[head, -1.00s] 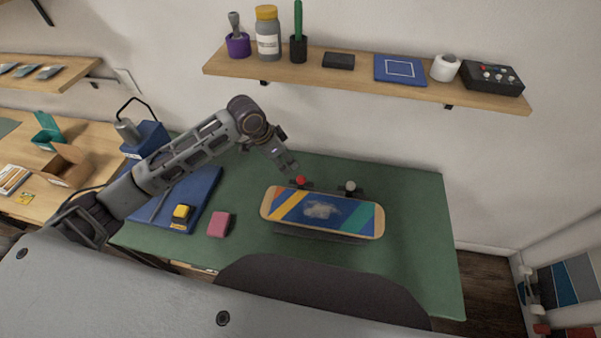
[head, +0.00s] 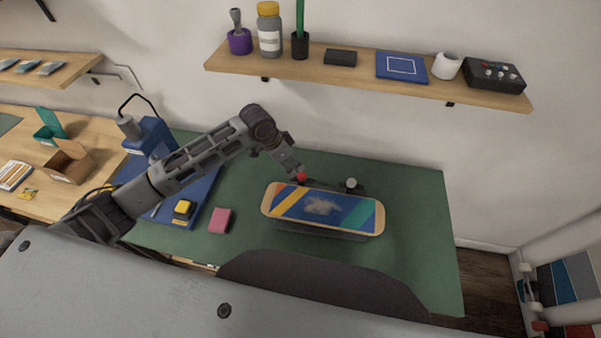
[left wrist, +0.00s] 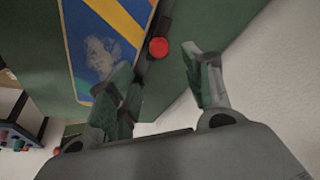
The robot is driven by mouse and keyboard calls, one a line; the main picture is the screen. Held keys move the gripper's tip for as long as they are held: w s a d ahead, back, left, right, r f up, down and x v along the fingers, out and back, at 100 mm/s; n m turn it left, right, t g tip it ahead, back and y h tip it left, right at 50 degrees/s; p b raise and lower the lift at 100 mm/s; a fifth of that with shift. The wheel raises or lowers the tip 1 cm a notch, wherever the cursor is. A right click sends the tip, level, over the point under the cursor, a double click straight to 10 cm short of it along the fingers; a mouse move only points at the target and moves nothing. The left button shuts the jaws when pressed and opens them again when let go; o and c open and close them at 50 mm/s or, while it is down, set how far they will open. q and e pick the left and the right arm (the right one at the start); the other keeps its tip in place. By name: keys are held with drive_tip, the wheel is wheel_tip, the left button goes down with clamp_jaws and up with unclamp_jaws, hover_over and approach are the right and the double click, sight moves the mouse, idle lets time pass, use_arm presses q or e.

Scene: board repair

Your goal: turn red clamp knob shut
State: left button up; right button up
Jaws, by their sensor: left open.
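The red clamp knob (head: 301,176) sits at the back edge of the skateboard deck (head: 322,209), near its left end. It also shows in the left wrist view (left wrist: 159,47), just beyond and between my left fingers. My left gripper (head: 294,168) is open, right above and behind the knob in the head view. In the left wrist view the open fingers (left wrist: 165,85) stand apart with nothing between them; I cannot tell whether they touch the knob. The deck has blue, yellow and teal stripes and a pale worn patch. My right gripper is out of view.
A second, pale knob (head: 351,183) stands right of the red one. A pink block (head: 220,220) and a blue mat (head: 202,207) with a yellow item (head: 183,209) lie left on the green table (head: 415,225). A shelf (head: 300,68) hangs behind. The table's right side is clear.

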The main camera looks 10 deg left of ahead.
sight(302, 175)
use_arm(q)
drive_tip(key=x, duration=0.7)
drive_tip(key=shift+f, duration=0.1)
drive_tip(key=shift+p+x, duration=0.3)
drive_tip(key=shift+x, duration=0.8)
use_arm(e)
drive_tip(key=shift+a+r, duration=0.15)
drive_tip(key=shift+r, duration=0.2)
use_arm(q)
drive_tip(key=c, duration=1)
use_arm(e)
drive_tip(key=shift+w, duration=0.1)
